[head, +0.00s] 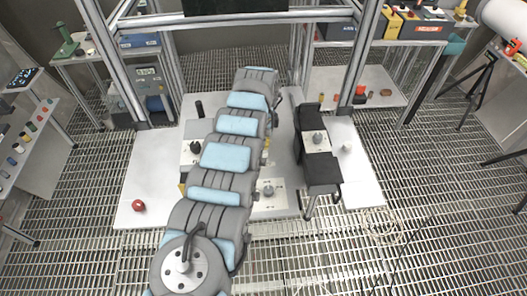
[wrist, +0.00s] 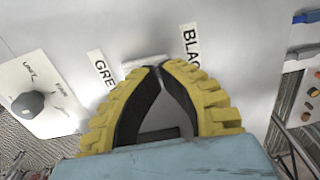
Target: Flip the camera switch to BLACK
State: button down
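In the wrist view, my gripper (wrist: 157,68) has two yellow fingers with black inner pads. Their tips meet, so it looks shut. A small white block (wrist: 143,61), apparently the camera switch, lies at or just behind the fingertips, between two labels. The left label (wrist: 103,68) reads "GRE" before a finger covers the rest. The right label (wrist: 191,45) reads "BLAC", partly covered. I cannot tell whether the tips touch the white block. In the head view my arm hides most of the gripper and the switch.
A dark knob (wrist: 28,104) on a white plate is at left in the wrist view. In the head view, a black jointed device (head: 320,172) stands right of my arm on the white table (head: 150,180). A red knob (head: 138,205) is at front left. Metal frame posts (head: 362,50) rise behind.

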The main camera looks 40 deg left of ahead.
jog(key=shift+f+b, duration=0.4)
jog(key=shift+f, duration=0.2)
dwell(0.4)
jog(key=shift+r, duration=0.15)
jog(key=shift+r+p, duration=3.05)
jog(key=shift+r, duration=0.3)
